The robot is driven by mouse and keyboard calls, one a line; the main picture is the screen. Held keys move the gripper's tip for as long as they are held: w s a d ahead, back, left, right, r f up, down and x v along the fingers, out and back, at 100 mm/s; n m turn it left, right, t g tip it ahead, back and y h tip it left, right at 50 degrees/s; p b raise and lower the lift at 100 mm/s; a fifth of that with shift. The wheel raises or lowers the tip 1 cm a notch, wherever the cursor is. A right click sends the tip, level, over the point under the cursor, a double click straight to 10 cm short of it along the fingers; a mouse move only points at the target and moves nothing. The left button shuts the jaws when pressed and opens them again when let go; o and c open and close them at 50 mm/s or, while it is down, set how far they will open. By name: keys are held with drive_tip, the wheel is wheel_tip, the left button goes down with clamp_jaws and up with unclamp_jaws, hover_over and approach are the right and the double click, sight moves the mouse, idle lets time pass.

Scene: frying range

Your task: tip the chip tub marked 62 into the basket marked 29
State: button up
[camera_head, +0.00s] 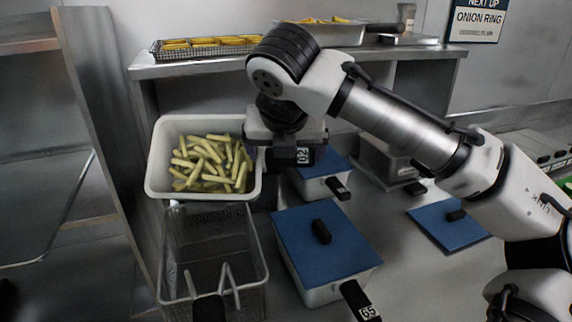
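The white chip tub (156,180), full of pale chips (207,163), is left of centre, behind the wire basket (262,270). A black handle at its right side bears the label 62 (304,155). My gripper (284,152) points down at this handle and appears shut on it; its fingertips are mostly hidden. The tub looks nearly upright, its front edge close above or behind the basket's back rim; the exact gap cannot be told. The basket looks empty, with a black handle (208,308) towards me. No number 29 is readable on it.
A blue-lidded tub marked 65 (322,243) stands right of the basket. Another blue-lidded tub (322,182) is behind it, and a blue lid (448,226) lies at right. A back shelf (200,68) holds a wire tray (205,47) of food.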

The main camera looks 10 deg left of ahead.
drive_tip(key=s+d+f+t+y+b, duration=0.1)
drive_tip(key=s+f+t+b, duration=0.4)
drive_tip(key=t+b, duration=0.5)
drive_tip(key=s+y+b, duration=0.1)
drive_tip(key=b, duration=0.8)
drive_tip(key=shift+d+b, duration=0.2)
drive_tip(key=shift+b, duration=0.15)
